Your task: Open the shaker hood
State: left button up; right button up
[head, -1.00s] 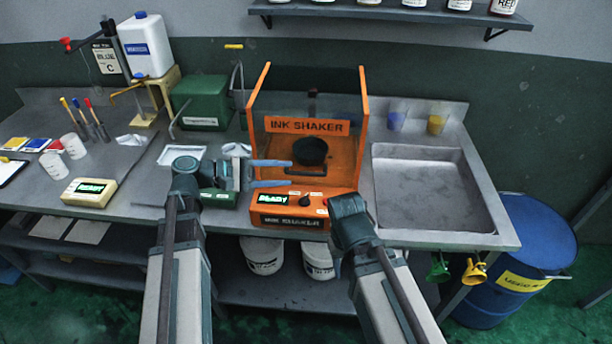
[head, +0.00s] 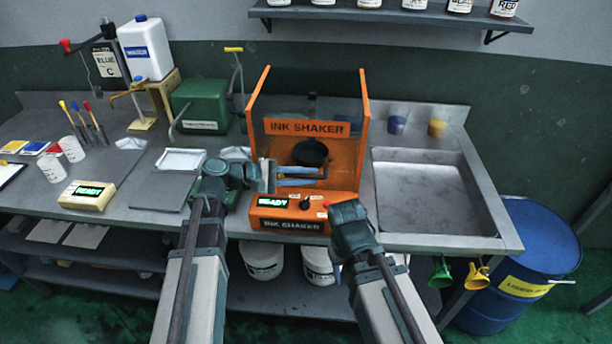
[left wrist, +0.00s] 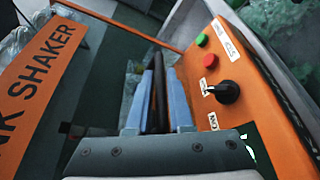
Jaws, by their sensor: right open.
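The orange ink shaker (head: 275,224) stands on the bench, its small display lit. Its hood (head: 305,127) has orange side edges, clear panels and an INK SHAKER plate; it looks down over the black round holder (head: 310,152). My left gripper (head: 314,176) is at the hood's front, above the control panel, fingers pointing right. In the left wrist view a dark bar (left wrist: 157,85), seemingly the hood's handle, lies lengthwise between the blue fingers, which look closed on it. My right gripper (head: 337,275) is low before the bench edge, open, mostly hidden by its own wrist.
A metal sink (head: 430,190) lies right of the shaker, with two cups (head: 397,124) behind it. A green box (head: 202,104) and a grey plate (head: 161,191) are to the left. A blue drum (head: 541,240) stands at the right. The shelf (head: 380,14) hangs above.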

aim_at(303, 99)
pick_arm(q)
grip_shut()
dwell(1.0)
jog(key=shift+w+r+p, duration=0.1)
jog(key=shift+r+p, duration=0.4)
jog(key=shift+p, duration=0.05)
jog(key=shift+n+g+y, duration=0.3)
jog(key=shift+n+g, duration=0.2)
jog(key=shift+n, duration=0.4)
jog(key=w+r+p, duration=0.1)
jog(key=r+p, duration=0.1)
jog(key=w+r+p, duration=0.1)
jog(key=r+p, duration=0.1)
jog(key=p, duration=0.1)
jog(key=r+p, duration=0.2)
jog(key=p, duration=0.1)
jog(key=shift+w+r, duration=0.4)
jog(key=w+r+p, duration=0.1)
jog(key=r+p, duration=0.1)
jog(key=w+r+n+g+p, duration=0.1)
jog(key=w+r+p, duration=0.1)
jog(key=p, duration=0.1)
jog(key=w+r+n+p, duration=0.1)
jog(key=w+r+p, duration=0.1)
jog(key=shift+r+p, duration=0.1)
jog(key=shift+p, duration=0.2)
jog(key=shift+w+r+p, duration=0.8)
jog(key=shift+w, duration=0.25)
